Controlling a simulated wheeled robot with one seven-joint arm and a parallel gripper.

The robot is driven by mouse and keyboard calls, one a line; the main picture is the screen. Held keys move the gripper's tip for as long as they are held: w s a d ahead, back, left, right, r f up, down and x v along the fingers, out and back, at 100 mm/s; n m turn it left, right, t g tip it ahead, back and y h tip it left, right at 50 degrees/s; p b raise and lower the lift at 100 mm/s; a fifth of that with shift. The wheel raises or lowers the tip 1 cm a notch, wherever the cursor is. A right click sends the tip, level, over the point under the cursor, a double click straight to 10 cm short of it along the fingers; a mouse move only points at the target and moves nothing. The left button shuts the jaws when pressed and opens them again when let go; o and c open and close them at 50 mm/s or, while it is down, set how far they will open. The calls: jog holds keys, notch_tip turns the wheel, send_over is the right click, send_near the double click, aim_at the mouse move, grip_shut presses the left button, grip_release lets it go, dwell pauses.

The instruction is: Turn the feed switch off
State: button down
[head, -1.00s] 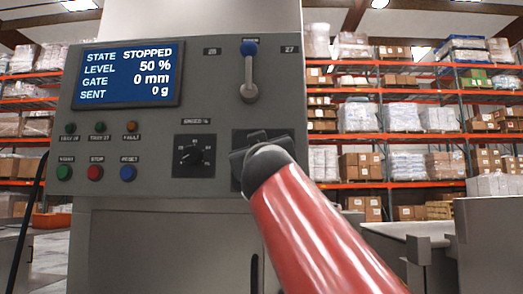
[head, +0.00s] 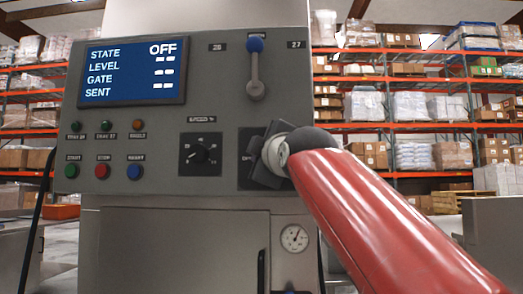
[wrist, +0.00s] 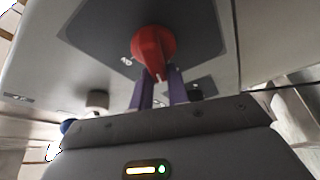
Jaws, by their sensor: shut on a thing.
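The feed switch is a red rotary knob (wrist: 153,48) on a dark square plate (wrist: 198,32) in the wrist view. A label that seems to read "ON" stands beside it. My gripper (wrist: 157,76) has its two purple fingers on either side of the knob's grip and is shut on it. In the head view my gripper (head: 266,160) covers the knob, and only part of the dark plate (head: 247,139) shows. The display (head: 132,72) reads STATE OFF, with dashes for level, gate and sent.
The grey panel (head: 90,200) also carries a blue-topped lever (head: 255,68), a speed dial (head: 200,154), small lamps and green, red and blue buttons (head: 102,171). A gauge (head: 294,237) is below. Stocked racks (head: 415,128) stand behind.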

jog(key=shift+w+f+n+g, duration=0.15)
jog(key=shift+n+g, duration=0.1)
jog(key=shift+n, duration=0.45)
jog(key=shift+s+f+n+g, duration=0.1)
jog(key=shift+n+g, duration=0.2)
jog(key=shift+n, duration=0.4)
jog(key=shift+w+f+n+g, duration=0.15)
jog(key=shift+n+g, duration=0.1)
jog(key=shift+n, duration=0.45)
jog(key=shift+d, duration=0.1)
jog(key=c, duration=1.4)
grip_release()
jog(key=shift+o, duration=0.2)
jog(key=b+v, duration=0.2)
jog(key=v, duration=0.6)
jog(key=shift+r, duration=0.25)
